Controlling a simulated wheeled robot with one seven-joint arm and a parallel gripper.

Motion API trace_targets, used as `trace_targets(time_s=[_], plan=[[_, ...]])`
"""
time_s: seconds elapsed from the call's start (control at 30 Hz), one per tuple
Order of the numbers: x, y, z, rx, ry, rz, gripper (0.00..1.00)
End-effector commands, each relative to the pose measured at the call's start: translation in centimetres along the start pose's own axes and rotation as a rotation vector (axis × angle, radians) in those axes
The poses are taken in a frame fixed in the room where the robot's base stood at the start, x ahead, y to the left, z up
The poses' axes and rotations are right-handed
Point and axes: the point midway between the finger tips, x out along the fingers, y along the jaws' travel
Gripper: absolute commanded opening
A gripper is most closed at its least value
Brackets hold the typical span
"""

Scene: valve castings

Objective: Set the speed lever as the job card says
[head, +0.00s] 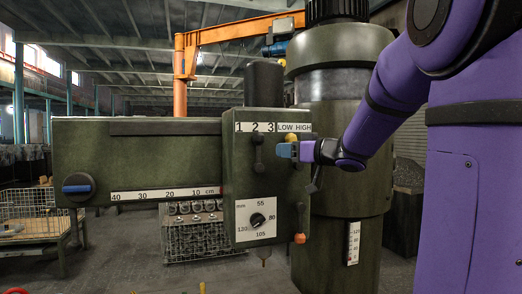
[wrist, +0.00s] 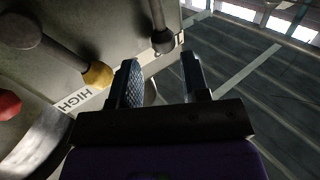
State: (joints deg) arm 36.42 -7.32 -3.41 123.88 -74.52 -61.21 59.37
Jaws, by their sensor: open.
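The speed lever (head: 258,150) is dark and stands about upright on the front of the green machine head, its upper end below the 2 of the "1 2 3" plate (head: 255,127). In the wrist view its dark knob (wrist: 163,41) shows beyond my fingertips, in line with the gap between them. My gripper (head: 283,150) is open and empty, to the right of the speed lever and apart from it. Its two fingers also show in the wrist view (wrist: 163,72). I see no job card in either view.
A yellow-knobbed lever (head: 290,137) sits by the "LOW HIGH" plate (head: 294,127), close to my gripper; its knob (wrist: 97,75) is beside one finger. Below are a red-knobbed lever (head: 300,238) and a dial (head: 257,220). The thick column (head: 345,170) stands behind.

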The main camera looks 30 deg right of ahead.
Motion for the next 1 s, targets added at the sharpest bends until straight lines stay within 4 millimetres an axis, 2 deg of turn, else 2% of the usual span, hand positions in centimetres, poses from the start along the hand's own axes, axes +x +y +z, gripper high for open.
trace_targets(time_s=[0.3,0.5,0.7,0.93,0.97,1.0], plan=[[5.7,0.0,0.1,0.000,-0.001,-0.002,0.42],[8.1,0.0,0.1,0.000,-0.001,0.001,0.42],[9.0,0.0,0.0,-0.001,0.000,0.002,0.42],[9.1,0.0,0.0,-0.001,0.000,0.002,0.42],[9.1,0.0,0.0,-0.001,0.000,0.002,0.40],[9.1,0.0,0.0,-0.001,0.000,0.002,0.31]])
